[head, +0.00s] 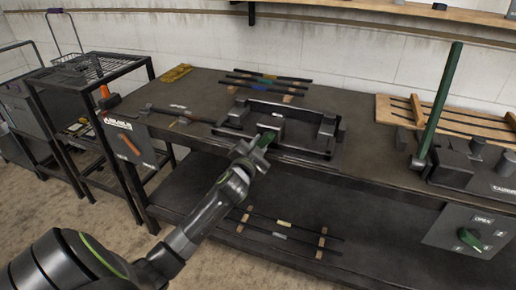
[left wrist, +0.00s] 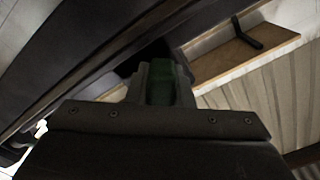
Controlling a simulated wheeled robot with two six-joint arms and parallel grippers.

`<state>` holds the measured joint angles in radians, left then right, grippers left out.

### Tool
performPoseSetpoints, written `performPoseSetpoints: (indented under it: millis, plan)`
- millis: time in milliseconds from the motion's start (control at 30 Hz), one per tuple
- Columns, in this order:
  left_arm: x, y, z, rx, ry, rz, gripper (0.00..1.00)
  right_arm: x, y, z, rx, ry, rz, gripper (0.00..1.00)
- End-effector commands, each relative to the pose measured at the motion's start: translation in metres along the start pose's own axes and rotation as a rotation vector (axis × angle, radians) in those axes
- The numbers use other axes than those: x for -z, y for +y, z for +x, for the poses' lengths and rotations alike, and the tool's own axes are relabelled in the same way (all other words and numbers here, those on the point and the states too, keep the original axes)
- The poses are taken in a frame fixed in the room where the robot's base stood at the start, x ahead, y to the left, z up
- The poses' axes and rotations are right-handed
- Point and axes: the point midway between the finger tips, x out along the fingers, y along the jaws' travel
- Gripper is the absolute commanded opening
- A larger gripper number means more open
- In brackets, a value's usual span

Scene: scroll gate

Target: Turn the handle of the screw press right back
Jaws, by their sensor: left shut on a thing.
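A dark press with a rectangular frame (head: 290,114) sits on the workbench in the middle of the head view. A short green handle (head: 268,138) sticks out at its front. My left gripper (head: 254,151) is at the front of the press, shut on the green handle. In the left wrist view the green handle (left wrist: 160,85) shows between the fingers of my left gripper (left wrist: 162,92). The gripper hides part of the handle and where it joins the press. My right gripper is not in view.
A tall green lever (head: 440,100) stands on a dark block at the right of the workbench (head: 205,88). Rods lie on wooden supports behind the press. A wire-topped cart (head: 95,68) stands left.

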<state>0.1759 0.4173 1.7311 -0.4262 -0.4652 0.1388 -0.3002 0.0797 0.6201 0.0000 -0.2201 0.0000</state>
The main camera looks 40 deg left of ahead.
Motion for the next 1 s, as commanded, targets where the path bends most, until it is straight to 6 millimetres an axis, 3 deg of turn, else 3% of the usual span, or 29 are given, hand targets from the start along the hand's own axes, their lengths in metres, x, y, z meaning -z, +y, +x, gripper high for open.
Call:
performPoseSetpoints:
  millis: [300, 500, 700, 1000]
  plan:
    - [-0.003, 0.009, 0.0, -0.001, -0.005, -0.292, 0.0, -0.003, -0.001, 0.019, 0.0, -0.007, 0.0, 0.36]
    - [-0.001, 0.012, 0.0, -0.001, -0.004, -0.443, 0.0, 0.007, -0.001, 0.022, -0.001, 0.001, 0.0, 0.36]
    - [0.0, 0.013, -0.001, -0.001, -0.006, -0.55, 0.0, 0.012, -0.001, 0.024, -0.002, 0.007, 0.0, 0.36]
    - [0.001, 0.015, -0.001, -0.001, -0.007, -0.622, 0.0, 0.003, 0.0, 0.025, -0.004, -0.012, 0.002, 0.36]
